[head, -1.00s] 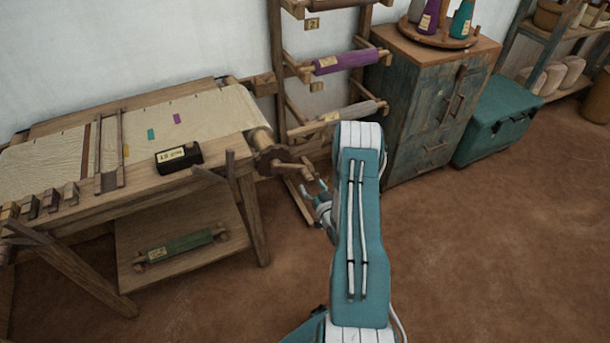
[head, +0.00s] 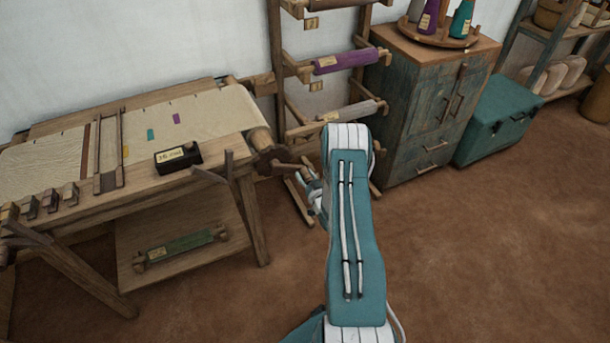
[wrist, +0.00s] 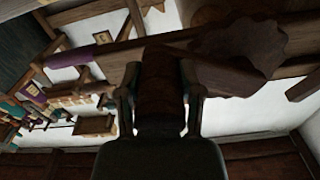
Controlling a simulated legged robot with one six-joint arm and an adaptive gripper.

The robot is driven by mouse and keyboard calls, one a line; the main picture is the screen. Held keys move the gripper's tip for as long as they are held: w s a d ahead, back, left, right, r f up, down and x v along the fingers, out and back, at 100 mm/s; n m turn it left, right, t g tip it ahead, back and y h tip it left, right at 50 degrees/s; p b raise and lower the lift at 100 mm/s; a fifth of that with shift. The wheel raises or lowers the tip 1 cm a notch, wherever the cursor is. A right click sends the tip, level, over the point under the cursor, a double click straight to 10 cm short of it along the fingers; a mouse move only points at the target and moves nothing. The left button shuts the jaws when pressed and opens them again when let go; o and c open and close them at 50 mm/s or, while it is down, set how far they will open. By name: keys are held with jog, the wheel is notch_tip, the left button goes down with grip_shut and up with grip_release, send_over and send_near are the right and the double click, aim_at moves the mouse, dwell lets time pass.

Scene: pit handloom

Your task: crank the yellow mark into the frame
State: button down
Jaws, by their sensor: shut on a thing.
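The loom's pale cloth (head: 215,112) carries a teal mark (head: 150,134) and a purple mark (head: 176,119). I see no yellow mark on it. A dark wooden frame (head: 120,150) lies across the cloth, left of both marks. The crank (head: 285,166) is at the loom's right end, by the cloth roller. My gripper (head: 316,190) is at the crank, partly hidden by my arm. In the wrist view my gripper (wrist: 158,100) is shut around the dark crank handle (wrist: 160,75), one finger on each side. The toothed wheel (wrist: 240,50) shows beyond it.
A black counter box (head: 178,157) sits on the loom's front rail; its label is too small to read surely. A rack with a purple roll (head: 345,61) stands behind the crank. A cabinet (head: 430,110) and teal chest (head: 497,120) stand right. Floor at front right is clear.

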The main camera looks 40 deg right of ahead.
aim_at(307, 171)
jog(key=shift+w+d+r, duration=0.2)
jog(key=shift+d+r, duration=0.05)
jog(key=shift+r, duration=0.2)
jog(key=r+n, duration=0.2)
jog(key=shift+d+n, duration=0.35)
jog(key=shift+n, duration=0.05)
notch_tip(307, 171, up, 2)
jog(key=n, duration=0.2)
jog(key=shift+s+d+r+n, duration=0.1)
jog(key=shift+r+n, duration=0.15)
jog(key=shift+n, duration=0.15)
jog(key=r+n, duration=0.2)
jog(key=n, duration=0.1)
jog(key=shift+a+r, duration=0.3)
jog(key=shift+r, duration=0.1)
jog(key=shift+w+a+r+n, duration=0.1)
jog(key=shift+a+r+n, duration=0.1)
jog(key=shift+r+n, duration=0.35)
jog(key=shift+w+a+r+n, duration=0.1)
jog(key=shift+a+r+n, duration=0.15)
jog(key=shift+n, duration=0.5)
jog(key=shift+c, duration=1.3)
grip_release()
jog(key=shift+f, duration=0.1)
